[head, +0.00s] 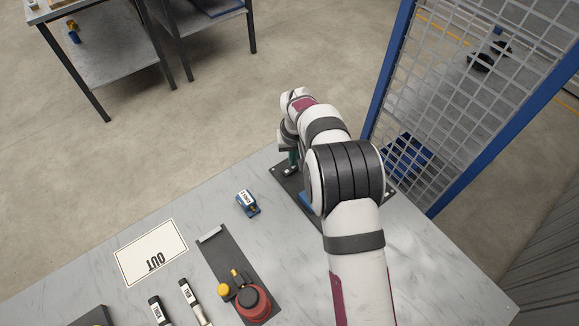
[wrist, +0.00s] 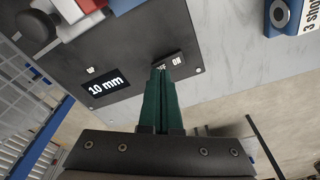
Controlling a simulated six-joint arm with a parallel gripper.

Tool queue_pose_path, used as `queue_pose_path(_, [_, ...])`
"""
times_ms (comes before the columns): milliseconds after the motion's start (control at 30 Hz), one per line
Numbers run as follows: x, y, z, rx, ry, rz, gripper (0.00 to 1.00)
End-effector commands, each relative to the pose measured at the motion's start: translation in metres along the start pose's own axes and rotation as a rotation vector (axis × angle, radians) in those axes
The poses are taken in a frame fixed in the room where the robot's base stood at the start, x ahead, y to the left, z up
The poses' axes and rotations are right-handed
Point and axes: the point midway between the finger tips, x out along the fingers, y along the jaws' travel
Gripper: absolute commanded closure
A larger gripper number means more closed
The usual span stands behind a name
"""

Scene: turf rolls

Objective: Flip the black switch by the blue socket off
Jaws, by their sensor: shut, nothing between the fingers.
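The black switch (wrist: 174,60), with small OFF and ON lettering, sits on a dark plate (wrist: 125,45) in the wrist view. My gripper (wrist: 160,73) is shut and empty, its green fingertips overlapping the OFF end of the switch. I cannot tell whether they touch it, and they hide part of it. In the head view my gripper (head: 293,157) points down at the far left part of the dark plate (head: 285,180). A blue part (head: 306,200) there is mostly hidden by my arm. In the wrist view a blue part (wrist: 69,9) sits beside red and white pieces.
The plate also bears a 10 mm display (wrist: 106,86) and a black knob (wrist: 35,30). A blue "3 shot" block (wrist: 282,15) lies apart on the table; it also shows in the head view (head: 248,204). A mesh fence (head: 450,90) stands to the right.

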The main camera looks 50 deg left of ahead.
Motion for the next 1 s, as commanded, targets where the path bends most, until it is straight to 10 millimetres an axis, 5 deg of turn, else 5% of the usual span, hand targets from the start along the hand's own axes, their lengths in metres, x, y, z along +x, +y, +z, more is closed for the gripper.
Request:
queue_pose_path(567, [0.008, 0.0, 0.001, 0.0, 0.0, 0.0, 1.0])
queue_pose_path(1000, [-0.037, 0.0, -0.006, 0.0, 0.003, 0.0, 1.0])
